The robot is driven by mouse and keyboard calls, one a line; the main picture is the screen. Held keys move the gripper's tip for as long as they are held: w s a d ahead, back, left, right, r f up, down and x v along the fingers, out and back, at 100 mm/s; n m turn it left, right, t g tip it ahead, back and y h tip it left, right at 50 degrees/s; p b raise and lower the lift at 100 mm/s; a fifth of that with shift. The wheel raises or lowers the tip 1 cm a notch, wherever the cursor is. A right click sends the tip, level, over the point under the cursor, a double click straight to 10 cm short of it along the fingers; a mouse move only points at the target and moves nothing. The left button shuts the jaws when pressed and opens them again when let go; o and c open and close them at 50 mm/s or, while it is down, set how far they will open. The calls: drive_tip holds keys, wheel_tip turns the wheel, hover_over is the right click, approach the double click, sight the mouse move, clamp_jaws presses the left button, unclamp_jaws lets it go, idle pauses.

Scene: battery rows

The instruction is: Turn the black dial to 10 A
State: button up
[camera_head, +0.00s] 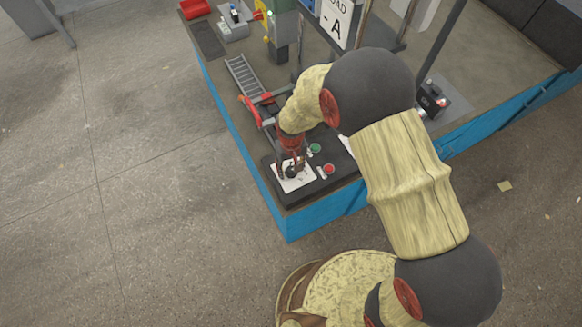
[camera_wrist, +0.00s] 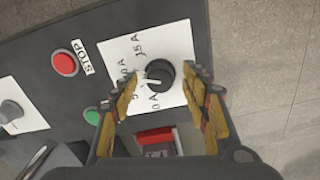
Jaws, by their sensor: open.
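The black dial (camera_wrist: 161,72) sits on a white label plate (camera_wrist: 176,38) on the dark control panel. Its white pointer line points left in the wrist view. Around it are printed marks; one reads 15 A, and others are partly hidden or hard to read, so I cannot tell which mark the pointer meets. My gripper (camera_wrist: 163,80) is open, with one yellow finger on each side of the dial; the right finger is close to it, and I cannot tell whether it touches. In the head view my gripper (camera_head: 292,160) is down over the dial (camera_head: 292,172) at the panel's front corner.
A red STOP button (camera_wrist: 65,63) and a green button (camera_wrist: 92,115) are on the same panel. Another white plate with a grey knob (camera_wrist: 10,110) lies farther left. A ladder-like rack (camera_head: 245,78) and red parts stand behind. The blue table edge (camera_head: 310,222) is close by.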

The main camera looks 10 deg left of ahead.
sight(291, 170)
wheel_tip(291, 170, up, 12)
idle(0.5)
idle(0.4)
drive_tip(key=s+d+r+m+t, duration=0.1)
drive_tip(key=s+d+r+t, duration=0.1)
drive_tip(key=s+d+r, duration=0.3)
drive_tip(key=s+d+r+m+t+b, duration=0.1)
drive_tip(key=s+d+r, duration=0.4)
drive_tip(key=d+r, duration=0.6)
drive_tip(key=s+d+r+m+t+b, duration=0.1)
drive_tip(key=s+d+r+m+t, duration=0.1)
drive_tip(key=s+d+r, duration=0.4)
wheel_tip(291, 170, up, 5)
drive_tip(key=shift+d+r+m+t, duration=0.1)
drive_tip(key=shift+d+m+t, duration=0.2)
drive_tip(key=shift+d, duration=0.9)
drive_tip(key=shift+s, duration=0.1)
drive_tip(key=shift+c, duration=1.3)
